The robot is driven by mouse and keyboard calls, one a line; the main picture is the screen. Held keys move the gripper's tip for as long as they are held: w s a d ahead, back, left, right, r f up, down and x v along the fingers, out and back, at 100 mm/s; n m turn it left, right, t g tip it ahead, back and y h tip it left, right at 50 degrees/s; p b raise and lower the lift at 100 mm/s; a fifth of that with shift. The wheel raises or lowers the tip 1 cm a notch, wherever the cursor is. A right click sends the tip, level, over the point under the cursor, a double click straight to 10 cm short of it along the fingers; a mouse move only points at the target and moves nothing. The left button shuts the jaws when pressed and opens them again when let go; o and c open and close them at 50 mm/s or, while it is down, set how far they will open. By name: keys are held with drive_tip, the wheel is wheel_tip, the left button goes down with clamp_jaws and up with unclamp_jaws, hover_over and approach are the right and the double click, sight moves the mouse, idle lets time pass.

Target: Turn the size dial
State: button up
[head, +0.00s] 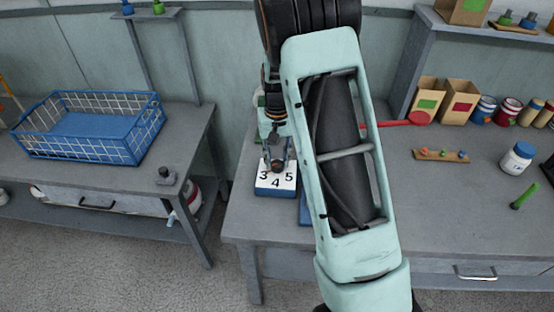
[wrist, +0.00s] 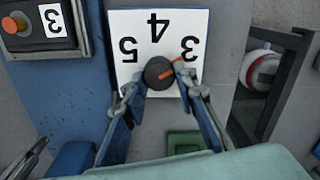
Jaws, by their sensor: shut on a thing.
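The size dial (wrist: 158,73) is a dark round knob with an orange pointer mark. It sits on a white plate (wrist: 200,22) numbered 3, 4 and 5, which appears upside down in the wrist view. The orange mark points up and right, toward the 3. My gripper (wrist: 160,82) has a finger on each side of the knob and is shut on it. In the head view my gripper (head: 278,158) reaches down over the numbered plate (head: 264,188), and my arm hides much of the machine.
A panel with an orange button (wrist: 10,25) and a 3 card (wrist: 53,20) is beside the plate. A red lever (head: 400,122) extends right of my arm. A blue wire basket (head: 130,145) stands on the left table. Boxes (head: 462,98) and a white jar (head: 517,158) stand at right.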

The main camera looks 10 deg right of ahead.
sight(278, 162)
idle(0.4)
drive_tip(key=o, duration=1.2)
drive_tip(key=shift+c, duration=0.2)
wheel_tip(278, 162, up, 12)
drive_tip(key=shift+d+r, duration=0.1)
